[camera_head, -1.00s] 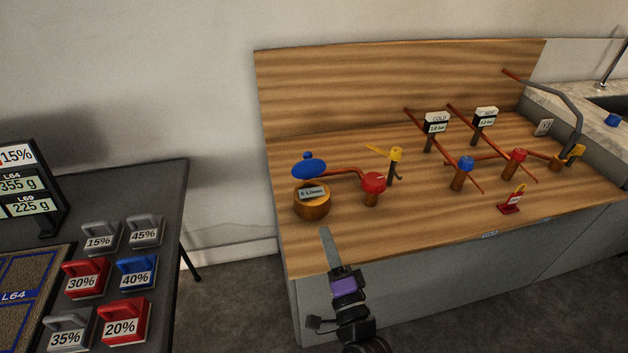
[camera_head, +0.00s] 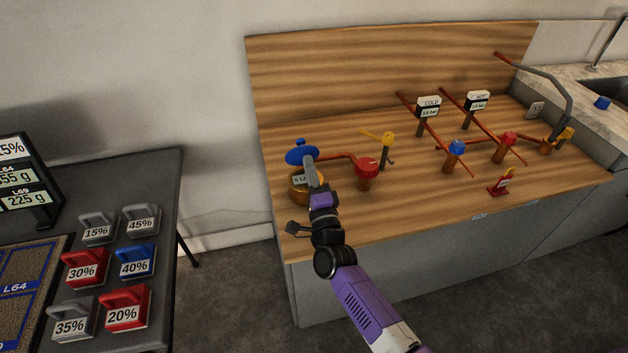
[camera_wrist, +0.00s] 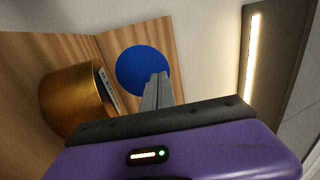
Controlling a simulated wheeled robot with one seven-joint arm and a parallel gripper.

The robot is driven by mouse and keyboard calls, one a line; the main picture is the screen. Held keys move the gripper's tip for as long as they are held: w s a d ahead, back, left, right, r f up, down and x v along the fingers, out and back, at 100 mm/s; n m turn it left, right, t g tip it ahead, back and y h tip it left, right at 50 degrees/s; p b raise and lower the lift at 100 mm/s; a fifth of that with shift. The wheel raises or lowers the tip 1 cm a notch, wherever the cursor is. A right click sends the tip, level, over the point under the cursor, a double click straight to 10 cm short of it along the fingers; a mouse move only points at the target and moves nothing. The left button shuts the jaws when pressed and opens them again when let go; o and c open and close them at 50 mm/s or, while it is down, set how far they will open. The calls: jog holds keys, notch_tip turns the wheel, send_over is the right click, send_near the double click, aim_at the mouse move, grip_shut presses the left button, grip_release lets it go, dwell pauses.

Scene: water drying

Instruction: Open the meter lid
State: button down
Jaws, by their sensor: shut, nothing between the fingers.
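The meter is a round brass-coloured body (camera_head: 298,195) with a flow label, at the left of the wooden counter. Its blue lid (camera_head: 296,154) with a small knob stands raised and tilted above the body. My gripper (camera_head: 309,162) is shut and empty, its fingertips overlapping the lid's right lower edge in the head view. In the wrist view the shut fingers (camera_wrist: 158,82) lie in front of the blue lid (camera_wrist: 138,66), and the brass body (camera_wrist: 75,103) is at the left. I cannot tell whether the fingertips touch the lid. My gripper hides part of the meter body.
Right of the meter stand a red-topped valve (camera_head: 367,164) and a yellow-handled valve (camera_head: 388,139) on the pipe. More pipes and valves fill the counter's right side. A dark table (camera_head: 157,185) with several labelled weights is at the left, with a floor gap between.

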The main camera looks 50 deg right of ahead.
aim_at(305, 149)
jog(key=shift+x, duration=1)
jog(key=shift+r+p, duration=0.1)
jog(key=shift+p, duration=0.2)
jog(key=p, duration=0.1)
jog(key=r+p, duration=0.1)
jog(key=p, duration=0.1)
jog(key=shift+w+d+g, duration=0.15)
jog(key=shift+w+g, duration=0.05)
jog(key=shift+g, duration=0.2)
jog(key=shift+w+d+r+y+p, duration=0.15)
jog(key=shift+w+y+p, duration=0.25)
jog(key=shift+p, duration=0.4)
jog(key=shift+w+d+b, duration=0.25)
jog(key=shift+w+b, duration=0.05)
jog(key=shift+b, duration=0.35)
jog(key=shift+w+d, duration=0.15)
jog(key=shift+w, duration=0.05)
